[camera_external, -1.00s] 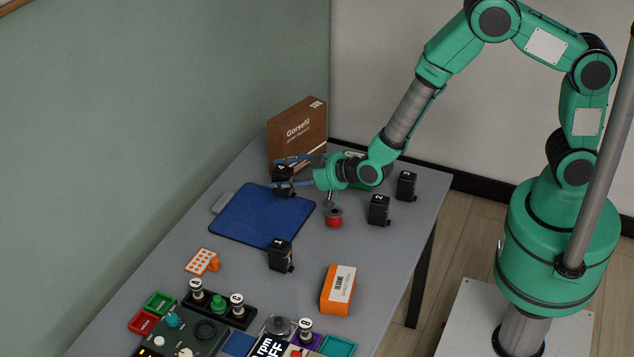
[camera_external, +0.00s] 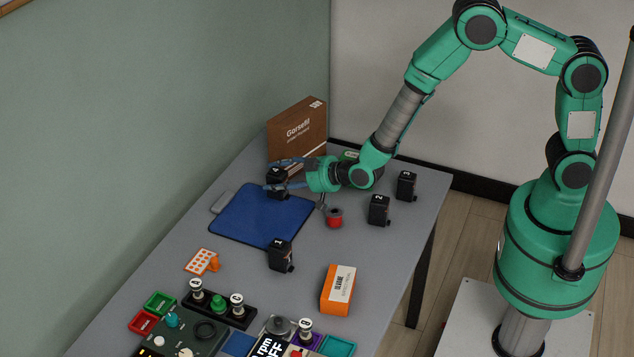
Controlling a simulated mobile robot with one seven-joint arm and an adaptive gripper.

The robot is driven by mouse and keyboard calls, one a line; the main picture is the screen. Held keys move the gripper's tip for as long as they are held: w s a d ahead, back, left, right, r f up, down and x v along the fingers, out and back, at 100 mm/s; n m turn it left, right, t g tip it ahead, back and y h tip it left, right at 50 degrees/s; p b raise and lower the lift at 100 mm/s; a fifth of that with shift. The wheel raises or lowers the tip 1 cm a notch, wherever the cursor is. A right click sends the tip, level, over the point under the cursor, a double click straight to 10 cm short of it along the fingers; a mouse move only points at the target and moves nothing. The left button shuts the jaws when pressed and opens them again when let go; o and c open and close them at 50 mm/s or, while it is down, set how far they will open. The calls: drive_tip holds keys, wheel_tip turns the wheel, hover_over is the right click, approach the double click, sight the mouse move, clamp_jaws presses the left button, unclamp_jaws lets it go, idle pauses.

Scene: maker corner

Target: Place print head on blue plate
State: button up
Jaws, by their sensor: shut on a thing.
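My gripper (camera_external: 276,180) is shut on a black print head (camera_external: 277,186) at the far end of the table. The held print head is over the far edge of the blue plate (camera_external: 258,220), a flat dark blue sheet with a grey tab at its left. I cannot tell whether the print head touches the plate. Other black print heads stand on the table: one marked 1 (camera_external: 281,256) near the plate's front corner, one marked 2 (camera_external: 379,210) to the right, and another (camera_external: 406,186) farther back.
A brown box (camera_external: 297,134) stands behind my gripper. A red spool (camera_external: 334,218) stands right of the plate. An orange box (camera_external: 338,290) and an orange dotted card (camera_external: 201,261) lie nearer. Several controls and small trays crowd the front. Most of the plate is clear.

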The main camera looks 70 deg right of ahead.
sight(288, 195)
drive_tip(key=shift+f, duration=1.4)
drive_tip(key=shift+f+b, duration=0.75)
drive_tip(key=shift+f, duration=1.1)
drive_tip(key=shift+f, duration=0.15)
drive_tip(key=o, duration=1.1)
drive_tip(key=shift+c, duration=0.2)
drive_tip(key=shift+s+r, duration=0.2)
drive_tip(key=p+v, duration=0.2)
drive_tip(key=v, duration=0.9)
drive_tip(key=shift+s, duration=0.35)
